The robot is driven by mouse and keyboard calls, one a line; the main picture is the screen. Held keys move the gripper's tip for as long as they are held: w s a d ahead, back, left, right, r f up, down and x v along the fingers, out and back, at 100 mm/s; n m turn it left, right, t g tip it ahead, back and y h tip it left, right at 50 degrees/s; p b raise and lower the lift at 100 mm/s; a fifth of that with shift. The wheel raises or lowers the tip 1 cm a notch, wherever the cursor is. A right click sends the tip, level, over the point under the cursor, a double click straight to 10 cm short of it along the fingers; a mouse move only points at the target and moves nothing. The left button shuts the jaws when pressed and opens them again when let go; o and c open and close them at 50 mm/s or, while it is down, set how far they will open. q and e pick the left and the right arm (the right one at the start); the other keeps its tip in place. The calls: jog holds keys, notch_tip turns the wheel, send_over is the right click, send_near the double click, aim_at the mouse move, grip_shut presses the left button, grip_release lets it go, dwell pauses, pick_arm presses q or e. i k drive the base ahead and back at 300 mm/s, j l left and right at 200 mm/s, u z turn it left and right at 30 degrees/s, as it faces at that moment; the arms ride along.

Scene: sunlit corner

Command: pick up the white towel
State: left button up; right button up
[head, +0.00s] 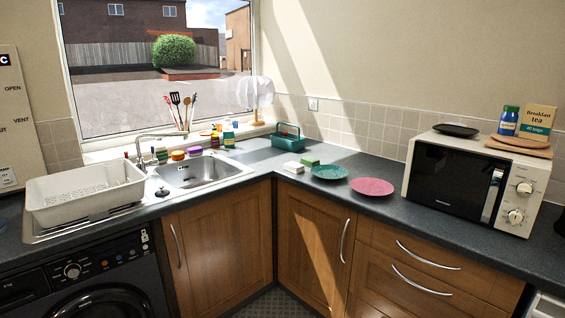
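A small white folded item (294,167), which looks like the white towel, lies on the dark corner worktop, right of the sink. It is too small to make out its cloth surface. A small green block (309,162) lies right beside it, and a green plate (329,172) is to its right. Neither of my grippers is in the head view, so nothing is seen touching the white item.
A teal caddy (288,138) stands behind the white item, and a red plate (372,187) lies farther right. A white microwave (456,180) fills the right side. The sink (198,171) and a white dish rack (86,190) are left. The worktop's front edge is clear.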

aim_at(294, 167)
jog(key=i+l+u, duration=0.1)
jog(key=i, duration=0.35)
jog(key=i+l+u, duration=0.15)
jog(key=i, duration=0.3)
jog(key=i+l+u, duration=0.1)
jog(key=i+l, duration=0.25)
jog(key=i, duration=0.1)
